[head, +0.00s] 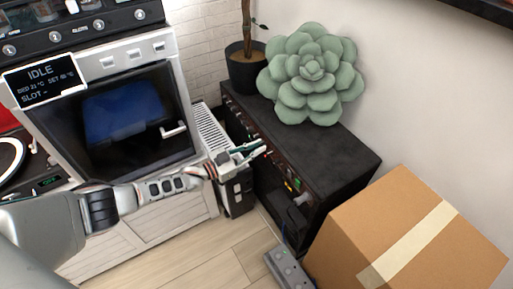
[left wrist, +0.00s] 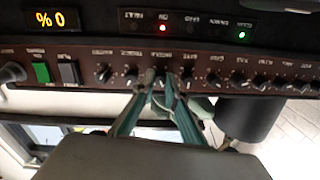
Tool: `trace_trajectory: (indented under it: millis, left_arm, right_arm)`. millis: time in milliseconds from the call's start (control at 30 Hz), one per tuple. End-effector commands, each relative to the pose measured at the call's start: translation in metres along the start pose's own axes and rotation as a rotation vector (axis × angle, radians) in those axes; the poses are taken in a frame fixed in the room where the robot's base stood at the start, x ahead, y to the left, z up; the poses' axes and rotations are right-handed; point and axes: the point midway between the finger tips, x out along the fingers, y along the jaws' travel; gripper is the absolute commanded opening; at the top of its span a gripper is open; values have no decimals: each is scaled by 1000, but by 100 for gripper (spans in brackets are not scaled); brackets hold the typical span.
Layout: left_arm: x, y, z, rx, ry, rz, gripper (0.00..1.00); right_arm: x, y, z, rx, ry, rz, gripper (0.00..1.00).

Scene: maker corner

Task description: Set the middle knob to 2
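The black amplifier (head: 340,150) has a row of small dark knobs along its front. In the left wrist view, its dark red knob panel (left wrist: 60,52) runs across the picture, with its labels upside down. My left gripper (head: 262,149) is at this front. In the left wrist view, the left gripper's green fingers (left wrist: 159,80) converge, with their tips on either side of one knob near the picture's middle. Little gap shows there, but I cannot tell whether they press on it. The fingers partly hide that knob's pointer and scale. My right gripper is in neither view.
A succulent (head: 311,72) and a potted plant (head: 246,70) stand on the amplifier. An oven (head: 125,110) is left of it, a cardboard box (head: 400,235) right. The wrist view shows an amber display (left wrist: 58,19), a red light (left wrist: 163,28) and a green switch (left wrist: 41,72).

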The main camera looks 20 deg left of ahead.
Motion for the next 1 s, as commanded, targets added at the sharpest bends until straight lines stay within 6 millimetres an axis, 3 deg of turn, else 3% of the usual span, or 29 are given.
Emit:
trace_trajectory:
  millis: [467, 1000]
  left_arm:
    - [-1, 0, 1, -51, -3, -1, 0]
    - [-2, 1, 3, -480, -18, 0, 0]
  right_arm:
    - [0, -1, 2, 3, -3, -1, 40]
    - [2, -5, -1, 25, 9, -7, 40]
